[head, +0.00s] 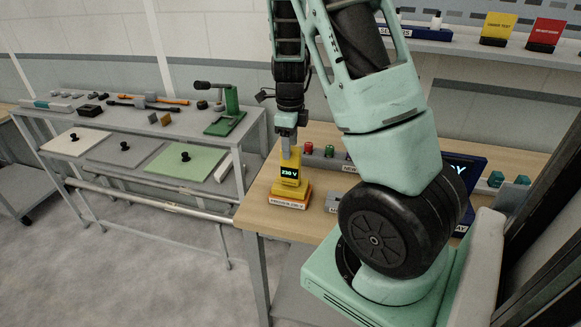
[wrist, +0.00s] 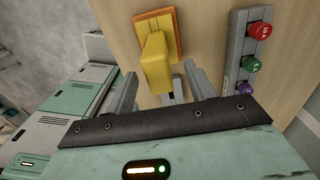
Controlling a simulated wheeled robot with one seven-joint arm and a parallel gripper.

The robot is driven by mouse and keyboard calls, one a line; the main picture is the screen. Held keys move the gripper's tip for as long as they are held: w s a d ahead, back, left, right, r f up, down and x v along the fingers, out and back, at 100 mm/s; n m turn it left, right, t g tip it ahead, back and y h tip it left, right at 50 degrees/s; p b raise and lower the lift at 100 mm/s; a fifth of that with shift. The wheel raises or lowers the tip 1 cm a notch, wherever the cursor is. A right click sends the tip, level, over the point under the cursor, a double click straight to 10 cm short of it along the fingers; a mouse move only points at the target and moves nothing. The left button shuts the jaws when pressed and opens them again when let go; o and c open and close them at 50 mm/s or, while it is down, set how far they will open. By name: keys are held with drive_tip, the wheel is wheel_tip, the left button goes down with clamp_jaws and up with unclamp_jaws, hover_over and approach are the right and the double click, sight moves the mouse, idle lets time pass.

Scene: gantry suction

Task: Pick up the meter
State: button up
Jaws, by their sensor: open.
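The meter (head: 290,174) is a yellow block with a lit display reading 230 V. It stands upright on an orange and yellow base (head: 290,196) with a white label, near the left end of the wooden bench. My gripper (head: 290,154) points down over the meter's top. In the wrist view, the meter (wrist: 157,62) shows between the two open fingertips (wrist: 161,70), with no clear grip on it. Whether either finger touches it, I cannot tell. The meter's far side is hidden.
A grey strip with red, green and purple knobs (wrist: 250,64) lies right of the meter. The wooden bench (head: 262,190) is bare left of it. A grey table (head: 92,119) with tools and a green press (head: 228,108) stands left. A shelf (head: 440,46) hangs behind.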

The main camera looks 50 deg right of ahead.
sight(291, 170)
drive_tip(key=shift+s+a+f+p, duration=0.15)
drive_tip(key=shift+f+p, duration=0.15)
drive_tip(key=shift+f, duration=1.05)
drive_tip(key=shift+s+d+f+p, duration=0.1)
drive_tip(key=shift+f+p, duration=0.15)
drive_tip(key=shift+f, duration=1.1)
clamp_jaws()
